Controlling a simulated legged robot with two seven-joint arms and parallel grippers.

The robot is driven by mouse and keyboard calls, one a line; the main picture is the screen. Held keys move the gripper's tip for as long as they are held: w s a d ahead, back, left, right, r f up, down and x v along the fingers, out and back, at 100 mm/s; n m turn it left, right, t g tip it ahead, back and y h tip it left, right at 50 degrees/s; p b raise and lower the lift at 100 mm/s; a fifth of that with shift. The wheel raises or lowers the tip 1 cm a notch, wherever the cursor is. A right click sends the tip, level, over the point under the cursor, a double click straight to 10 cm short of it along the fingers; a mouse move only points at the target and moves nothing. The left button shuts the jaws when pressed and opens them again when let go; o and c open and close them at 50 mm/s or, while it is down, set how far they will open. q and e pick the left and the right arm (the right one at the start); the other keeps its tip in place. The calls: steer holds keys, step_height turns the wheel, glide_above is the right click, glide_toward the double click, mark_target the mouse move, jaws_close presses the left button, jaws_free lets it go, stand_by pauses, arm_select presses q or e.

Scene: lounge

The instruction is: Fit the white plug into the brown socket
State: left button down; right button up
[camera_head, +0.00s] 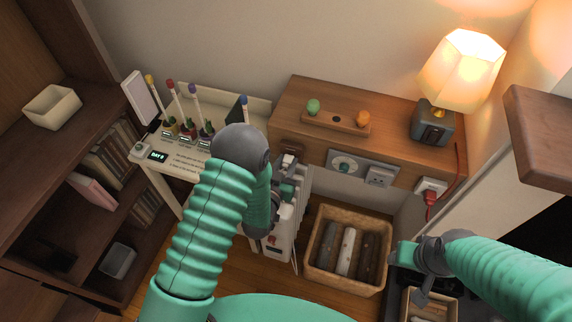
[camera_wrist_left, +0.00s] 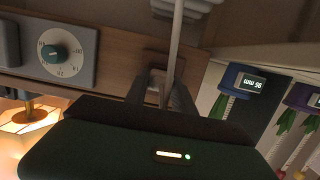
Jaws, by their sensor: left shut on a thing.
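My left gripper (camera_head: 287,166) reaches to the left end of the wooden cabinet's front. It also shows in the left wrist view (camera_wrist_left: 163,98), shut on the white plug (camera_wrist_left: 157,82). A pale cable crosses the view just beside the plug. The brown socket (camera_head: 293,146) is on the cabinet front, just beyond the gripper and partly hidden by it. In the wrist view the brown socket (camera_wrist_left: 182,64) is right behind the plug; I cannot tell whether they touch. My right gripper (camera_head: 418,262) is at the lower right, apart from both; its jaws are unclear.
A red plug (camera_head: 430,197) sits in another outlet. A wicker basket (camera_head: 347,281) stands below. A lit lamp (camera_head: 460,72) and wooden holder (camera_head: 336,122) top the cabinet. A plant stand (camera_head: 150,156) is left.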

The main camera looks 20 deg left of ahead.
arm_select(q)
steer(key=shift+w, duration=0.45)
steer(key=c, duration=1)
jaws_free()
steer(key=shift+o, duration=0.2)
steer(key=shift+s+r+p, duration=0.2)
steer(key=shift+s, duration=0.8)
steer(key=shift+s+r+p, duration=0.2)
steer(key=shift+s, duration=0.8)
steer(key=shift+s+r+p, duration=0.2)
steer(key=shift+s, duration=0.8)
steer(key=shift+a, duration=0.1)
steer(key=shift+w, duration=0.1)
